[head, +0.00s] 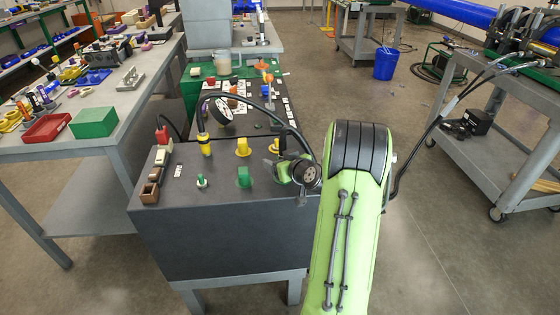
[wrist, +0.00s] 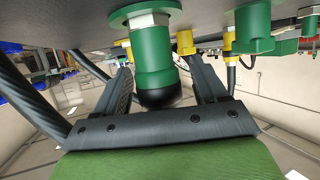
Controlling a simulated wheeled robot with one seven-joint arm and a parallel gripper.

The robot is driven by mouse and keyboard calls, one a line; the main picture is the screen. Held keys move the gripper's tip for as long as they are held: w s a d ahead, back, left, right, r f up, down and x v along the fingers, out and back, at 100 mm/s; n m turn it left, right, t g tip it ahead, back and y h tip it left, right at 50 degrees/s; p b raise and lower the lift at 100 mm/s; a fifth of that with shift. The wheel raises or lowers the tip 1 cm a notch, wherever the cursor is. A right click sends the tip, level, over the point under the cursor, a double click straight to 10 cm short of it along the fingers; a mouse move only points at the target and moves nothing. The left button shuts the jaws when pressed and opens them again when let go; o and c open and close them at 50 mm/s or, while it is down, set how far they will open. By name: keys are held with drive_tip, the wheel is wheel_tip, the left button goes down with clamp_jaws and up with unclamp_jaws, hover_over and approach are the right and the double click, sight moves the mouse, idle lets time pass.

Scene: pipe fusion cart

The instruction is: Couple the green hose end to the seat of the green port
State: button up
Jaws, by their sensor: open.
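In the wrist view, which shows the cart top along its upper edge, a green hose end (wrist: 154,60) with a black tip is between the two fingers of my gripper (wrist: 162,85). It lines up with a white collar on a round green flange, the seat of the green port (wrist: 128,14); I see no clear gap at the collar. The fingers stand apart on either side of the green body, open. In the head view my gripper (head: 280,168) is at the right side of the dark cart top, and it and my arm mostly hide the hose end.
The dark cart (head: 225,230) also carries a yellow hose end (head: 205,146), a yellow fitting (head: 243,147), a green block (head: 244,177) and a small green-and-white fitting (head: 201,181). A black hose (head: 262,102) arches over the cart toward my gripper.

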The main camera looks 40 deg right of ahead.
drive_tip(key=v, duration=1.5)
drive_tip(key=shift+s+r, duration=0.25)
drive_tip(key=shift+s, duration=0.05)
drive_tip(key=w+a+r+n+g+y, duration=0.1)
drive_tip(key=a+n+g+y, duration=0.35)
drive_tip(key=a, duration=1.55)
drive_tip(key=s+a+r+g, duration=0.1)
drive_tip(key=s+a+g, duration=0.1)
drive_tip(key=s+a, duration=0.3)
drive_tip(key=s+a+r+m+g+h, duration=0.1)
drive_tip(key=s+a+r+m+h, duration=0.15)
drive_tip(key=s, duration=0.65)
wheel_tip(320, 180, up, 16)
drive_tip(key=p, duration=1.6)
drive_tip(key=shift+s+y, duration=0.15)
drive_tip(key=shift+y, duration=0.25)
